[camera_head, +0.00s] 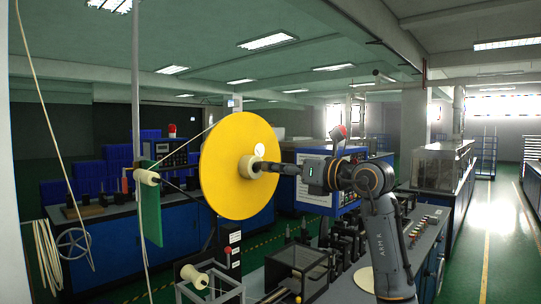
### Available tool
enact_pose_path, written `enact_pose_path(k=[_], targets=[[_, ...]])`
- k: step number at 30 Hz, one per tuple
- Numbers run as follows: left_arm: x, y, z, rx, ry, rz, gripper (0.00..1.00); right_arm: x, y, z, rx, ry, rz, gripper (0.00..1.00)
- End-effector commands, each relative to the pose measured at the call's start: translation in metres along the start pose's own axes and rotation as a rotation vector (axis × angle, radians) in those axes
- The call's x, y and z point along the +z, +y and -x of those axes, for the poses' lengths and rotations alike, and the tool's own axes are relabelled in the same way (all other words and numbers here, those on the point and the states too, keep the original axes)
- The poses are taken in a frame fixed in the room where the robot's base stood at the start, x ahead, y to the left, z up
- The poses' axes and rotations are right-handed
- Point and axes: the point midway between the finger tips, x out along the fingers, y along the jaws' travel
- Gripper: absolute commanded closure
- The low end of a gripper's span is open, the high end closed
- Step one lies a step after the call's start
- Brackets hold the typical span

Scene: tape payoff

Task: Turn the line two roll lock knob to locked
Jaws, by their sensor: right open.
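A large yellow disc (226,186) stands upright in the middle of the head view. A small cream-coloured hub or knob (246,167) sticks out from its centre. My right gripper (261,167) comes in from the right with its dark fingertips at the hub, pointing left. The jaws are open. At this size I cannot tell whether the fingers touch the hub or sit just in front of it. No lock marking on the hub can be read. My left gripper is not in the view.
A green upright plate (151,211) with a cream roller (147,176) stands left of the disc. A cream spool (194,277) sits low in front. Blue benches with machines (175,235) stand behind. The aisle (483,235) on the right is clear.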

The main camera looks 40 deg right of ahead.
Motion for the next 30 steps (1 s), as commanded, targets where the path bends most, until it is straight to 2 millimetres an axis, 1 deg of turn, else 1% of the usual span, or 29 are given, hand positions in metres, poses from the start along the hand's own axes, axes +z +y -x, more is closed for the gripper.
enact_pose_path(k=[1, 6, 10, 17, 18, 23, 24, 30], targets=[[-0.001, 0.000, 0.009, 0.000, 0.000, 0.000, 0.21, 0.004, 0.001, -0.009, 0.003, 0.001, -0.003, 0.58], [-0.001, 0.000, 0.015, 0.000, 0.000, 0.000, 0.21, 0.002, 0.000, -0.025, 0.001, 0.000, -0.001, 0.58], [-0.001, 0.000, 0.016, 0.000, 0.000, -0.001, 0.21, 0.000, 0.000, -0.029, 0.001, 0.000, 0.001, 0.58], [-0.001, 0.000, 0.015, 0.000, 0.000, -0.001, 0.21, -0.001, 0.000, -0.029, 0.001, 0.000, 0.001, 0.58], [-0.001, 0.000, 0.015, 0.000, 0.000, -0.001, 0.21, -0.001, 0.000, -0.029, 0.001, 0.000, 0.001, 0.66], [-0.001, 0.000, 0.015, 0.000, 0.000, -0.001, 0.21, 0.000, 0.000, -0.029, 0.001, 0.000, 0.001, 0.99], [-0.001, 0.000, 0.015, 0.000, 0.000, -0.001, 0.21, 0.000, 0.000, -0.029, 0.001, 0.000, 0.001, 1.00], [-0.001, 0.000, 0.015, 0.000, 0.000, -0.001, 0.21, 0.000, 0.000, -0.029, 0.000, 0.000, -0.003, 1.00]])
